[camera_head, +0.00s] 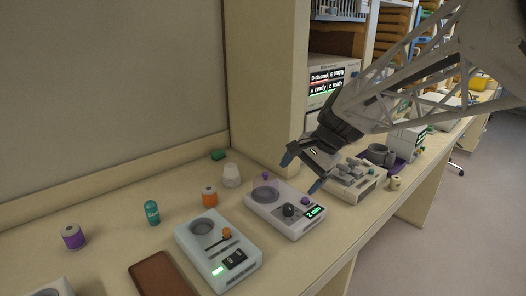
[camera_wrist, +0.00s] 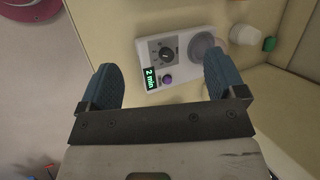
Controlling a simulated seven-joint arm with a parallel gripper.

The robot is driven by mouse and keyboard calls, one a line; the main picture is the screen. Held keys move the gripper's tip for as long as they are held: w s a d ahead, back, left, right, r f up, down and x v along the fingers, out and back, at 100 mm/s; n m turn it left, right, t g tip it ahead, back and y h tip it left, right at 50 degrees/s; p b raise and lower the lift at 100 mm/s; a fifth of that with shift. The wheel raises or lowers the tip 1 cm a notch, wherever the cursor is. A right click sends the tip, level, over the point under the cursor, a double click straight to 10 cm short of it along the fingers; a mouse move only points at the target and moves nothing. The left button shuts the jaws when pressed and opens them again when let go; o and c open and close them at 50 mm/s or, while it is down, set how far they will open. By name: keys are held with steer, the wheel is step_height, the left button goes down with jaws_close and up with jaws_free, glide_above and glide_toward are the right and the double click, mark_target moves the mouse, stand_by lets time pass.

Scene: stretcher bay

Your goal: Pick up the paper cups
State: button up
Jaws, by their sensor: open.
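A white tapered piece that looks like an upturned paper cup or a stack of them (camera_head: 231,175) stands on the bench near the back, left of the device with the "2 min" display. In the wrist view the white cup shape (camera_wrist: 243,35) is at the upper right, beyond the right finger. I cannot tell how many cups there are. My gripper (camera_head: 302,172) is open and empty. It hangs above the right part of the "2 min" device, apart from the cup. In the wrist view my two blue fingertips (camera_wrist: 160,82) are spread, with the device between and beyond them.
The "2 min" device (camera_head: 279,219) has a clear dome and a knob. A second device (camera_head: 219,250), an orange spool (camera_head: 209,196), a teal bottle (camera_head: 152,212), a purple spool (camera_head: 73,237) and a brown tray (camera_head: 160,275) stand leftward. A green block (camera_head: 218,155) is behind the cup.

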steer(key=w+a+f+m+y, duration=0.25)
steer(key=w+a, duration=0.25)
steer(key=w, duration=0.4)
steer(key=w+a+f+m+y, duration=0.1)
steer(key=w+a+m+y, duration=0.15)
steer(key=w+a, duration=0.5)
steer(key=m+y, duration=0.3)
steer(key=m, duration=0.3)
glide_above(231, 174)
steer(key=w+d, duration=0.2)
steer(key=w, duration=0.1)
step_height(231, 174, down, 8)
steer(key=shift+s+d+f, duration=0.1)
steer(key=shift+s+d, duration=0.05)
steer(key=shift+f, duration=0.1)
steer(key=shift+f, duration=1.65)
steer(key=shift+f, duration=0.1)
